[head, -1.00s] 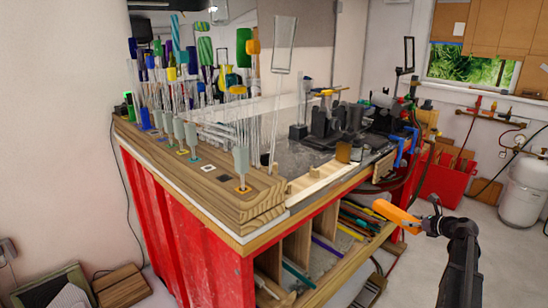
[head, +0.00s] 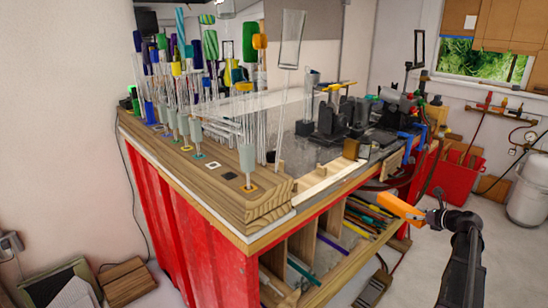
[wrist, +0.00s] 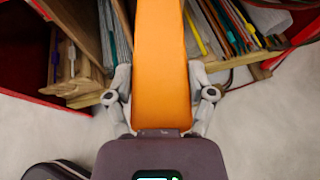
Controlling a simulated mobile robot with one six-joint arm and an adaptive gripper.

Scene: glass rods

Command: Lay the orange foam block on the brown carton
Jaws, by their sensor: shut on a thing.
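The orange foam block (head: 400,211) is a long bar held out in front of the red workbench's right end. My gripper (head: 430,216) is shut on one end of it. In the wrist view the block (wrist: 161,60) stretches away between the two fingers of my gripper (wrist: 160,85), well above the floor. No brown carton can be made out for certain. A brown box-like thing (head: 126,282) lies on the floor at lower left, and brown board panels (head: 510,28) show at upper right; I cannot tell if either is the carton.
The red workbench (head: 160,205) holds upright glass rods (head: 262,110) and a torch stand (head: 330,115). Its open shelves (head: 335,255) hold several coloured rods. A white gas cylinder (head: 528,188) and a red crate (head: 455,172) stand at right.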

